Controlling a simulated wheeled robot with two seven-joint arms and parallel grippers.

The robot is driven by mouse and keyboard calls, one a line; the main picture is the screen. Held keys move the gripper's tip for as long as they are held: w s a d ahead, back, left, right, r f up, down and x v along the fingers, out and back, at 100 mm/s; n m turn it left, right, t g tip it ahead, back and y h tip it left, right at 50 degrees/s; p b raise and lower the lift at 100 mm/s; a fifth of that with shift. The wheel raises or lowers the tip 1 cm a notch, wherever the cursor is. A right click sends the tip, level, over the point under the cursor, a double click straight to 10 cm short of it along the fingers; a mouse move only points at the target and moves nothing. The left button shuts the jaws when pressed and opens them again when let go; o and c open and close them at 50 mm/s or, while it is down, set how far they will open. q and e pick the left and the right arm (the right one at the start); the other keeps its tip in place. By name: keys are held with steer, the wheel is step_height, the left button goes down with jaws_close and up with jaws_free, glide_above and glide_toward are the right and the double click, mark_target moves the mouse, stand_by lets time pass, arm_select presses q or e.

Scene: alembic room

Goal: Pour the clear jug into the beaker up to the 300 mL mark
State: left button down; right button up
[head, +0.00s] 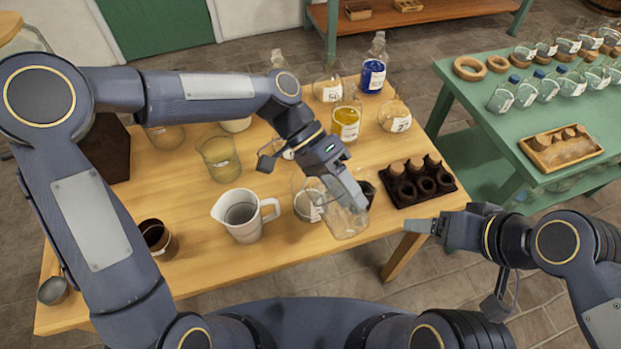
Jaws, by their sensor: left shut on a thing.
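My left gripper (349,196) is shut on a clear glass vessel (346,222), which looks like the clear jug, near the table's front right edge. The fingers cover part of it, and its contents and any lift off the table are hard to make out. A glass beaker (219,160) stands upright on the table, to the left of and farther back than my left gripper. Its marks are too small to read. My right gripper (421,226) is off the table's right edge, apart from everything; its finger gap does not show.
A white jug (243,222) stands between the beaker and the front edge. A dark holder (451,184) with corks is at the right. Labelled flasks, including a yellow one (346,122) and a blue bottle (373,76), stand behind. A green table (475,75) is at right.

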arm_select(q)
steer(key=shift+w+a+r+g+h+p, duration=0.35)
steer(key=shift+w+r+g+h, duration=0.1)
steer(key=shift+r, duration=0.1)
steer(key=shift+w+a+r+g+h+p, duration=0.25)
steer(key=shift+w+r+g+h+p, duration=0.1)
steer(key=shift+r+g, duration=0.15)
stand_by(2.1)
